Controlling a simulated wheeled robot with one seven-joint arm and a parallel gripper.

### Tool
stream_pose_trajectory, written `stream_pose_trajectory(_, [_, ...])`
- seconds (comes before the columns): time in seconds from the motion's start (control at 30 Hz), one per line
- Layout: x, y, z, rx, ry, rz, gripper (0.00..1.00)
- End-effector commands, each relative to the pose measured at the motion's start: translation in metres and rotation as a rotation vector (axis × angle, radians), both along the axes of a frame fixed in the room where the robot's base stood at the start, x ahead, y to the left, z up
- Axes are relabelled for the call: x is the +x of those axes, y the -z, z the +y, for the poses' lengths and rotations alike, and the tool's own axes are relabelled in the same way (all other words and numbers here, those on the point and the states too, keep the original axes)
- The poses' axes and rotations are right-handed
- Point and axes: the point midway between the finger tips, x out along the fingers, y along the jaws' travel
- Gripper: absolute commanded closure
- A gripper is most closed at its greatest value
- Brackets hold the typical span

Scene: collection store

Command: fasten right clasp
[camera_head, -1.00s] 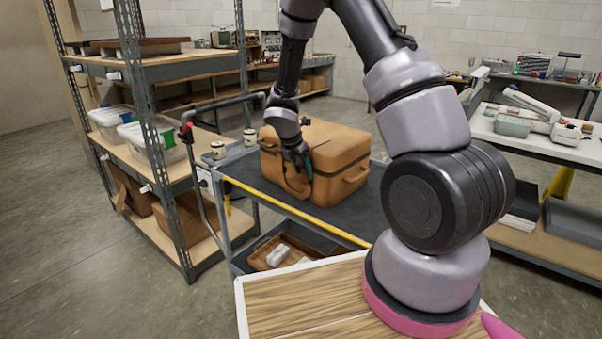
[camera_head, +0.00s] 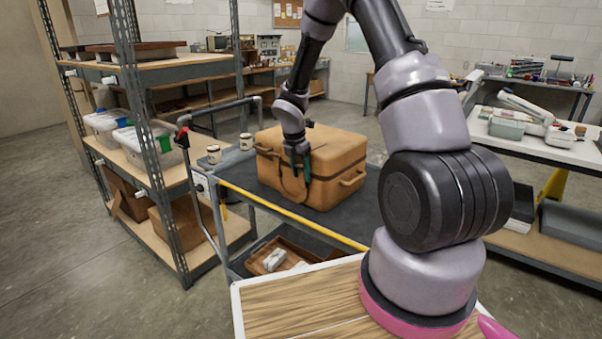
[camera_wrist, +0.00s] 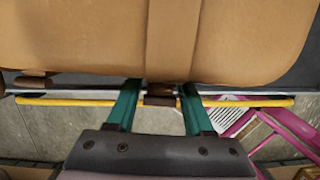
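A tan leather case (camera_head: 335,160) lies closed on the dark top of a cart, its front towards me. A strap loop hangs at its front (camera_head: 291,186). In the wrist view the case (camera_wrist: 80,40) fills the top, with a vertical strap (camera_wrist: 173,40) down its front. My gripper (camera_head: 299,163) points down at the front of the case. In the wrist view its green fingers (camera_wrist: 159,95) are apart, below the strap, with a small dark brown piece between them. I cannot tell whether they touch it. The right clasp is not clearly made out.
The cart has a yellow front edge (camera_head: 290,217) and a lower tray (camera_head: 285,262). A shelf rack (camera_head: 165,170) stands left, a white table (camera_head: 540,140) right. The cart top is free right of the case.

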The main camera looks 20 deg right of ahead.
Motion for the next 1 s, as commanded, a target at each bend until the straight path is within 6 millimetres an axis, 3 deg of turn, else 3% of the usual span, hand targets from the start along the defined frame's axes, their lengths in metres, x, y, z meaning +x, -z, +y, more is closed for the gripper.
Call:
stream_pose_trajectory(0.43, [-0.001, -0.007, 0.001, -0.001, 0.001, -0.001, 0.38])
stream_pose_trajectory(0.8, [-0.008, -0.075, 0.013, 0.0, 0.002, -0.003, 0.38])
stream_pose_trajectory(1.0, [-0.011, -0.1, 0.017, -0.001, 0.002, -0.001, 0.38])
